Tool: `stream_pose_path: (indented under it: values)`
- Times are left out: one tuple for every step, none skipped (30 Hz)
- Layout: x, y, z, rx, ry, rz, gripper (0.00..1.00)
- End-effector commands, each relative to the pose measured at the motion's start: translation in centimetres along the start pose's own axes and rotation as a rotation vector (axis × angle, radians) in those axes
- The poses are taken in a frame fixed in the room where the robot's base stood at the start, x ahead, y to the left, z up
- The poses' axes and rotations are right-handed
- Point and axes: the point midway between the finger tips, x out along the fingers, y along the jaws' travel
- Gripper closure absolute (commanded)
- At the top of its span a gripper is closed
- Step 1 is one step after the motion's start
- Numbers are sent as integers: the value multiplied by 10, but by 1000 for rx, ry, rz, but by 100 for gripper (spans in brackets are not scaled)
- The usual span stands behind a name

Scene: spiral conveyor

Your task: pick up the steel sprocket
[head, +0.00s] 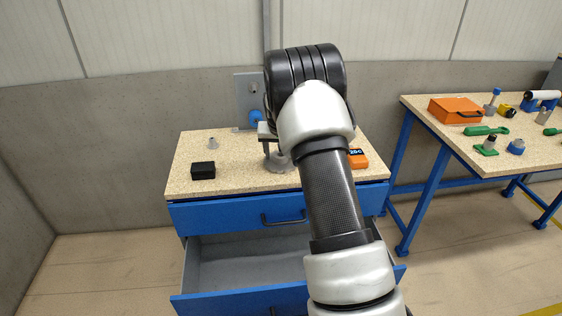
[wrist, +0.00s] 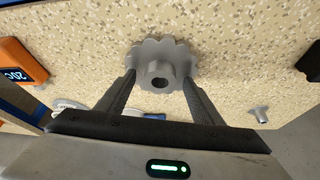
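The steel sprocket (wrist: 160,57) is a grey toothed disc with a raised hub and a dark bore. It lies flat on the speckled worktop, and its bored side faces the wrist camera. My gripper (wrist: 160,82) is open, with one finger on each side of the hub and the tips close to the disc's toothed edge. I cannot tell whether they touch it. In the head view the sprocket (head: 279,164) shows partly beneath my gripper (head: 268,148), and my arm hides the rest.
The worktop (head: 235,180) also holds a black box (head: 203,170), a small grey part (head: 212,143) and an orange item (head: 357,158). A blue-fronted drawer (head: 240,300) stands open below and looks empty. Another table (head: 440,112) with tools is at the right.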

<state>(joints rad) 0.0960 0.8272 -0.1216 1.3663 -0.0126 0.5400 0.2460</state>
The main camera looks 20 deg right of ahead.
Motion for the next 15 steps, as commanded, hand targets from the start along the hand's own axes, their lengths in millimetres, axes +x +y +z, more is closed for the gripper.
stream_pose_path:
  values:
    - [0,0,0,0,0,0,48]
    - [0,0,0,0,0,0,53]
    - [0,0,0,0,0,0,60]
    - [0,0,0,0,0,0,65]
    - [0,0,0,0,0,0,70]
    - [0,0,0,0,0,0,77]
    - [0,0,0,0,0,0,82]
    - [0,0,0,0,0,0,87]
    - [0,0,0,0,-1,0,94]
    - [-1,0,-1,0,3,-1,97]
    - [-1,0,-1,0,3,-1,100]
    - [-1,0,-1,0,3,-1,100]
    - [-1,0,-1,0,3,-1,100]
    - [-1,0,-1,0,2,-1,100]
    - [-1,0,-1,0,3,-1,100]
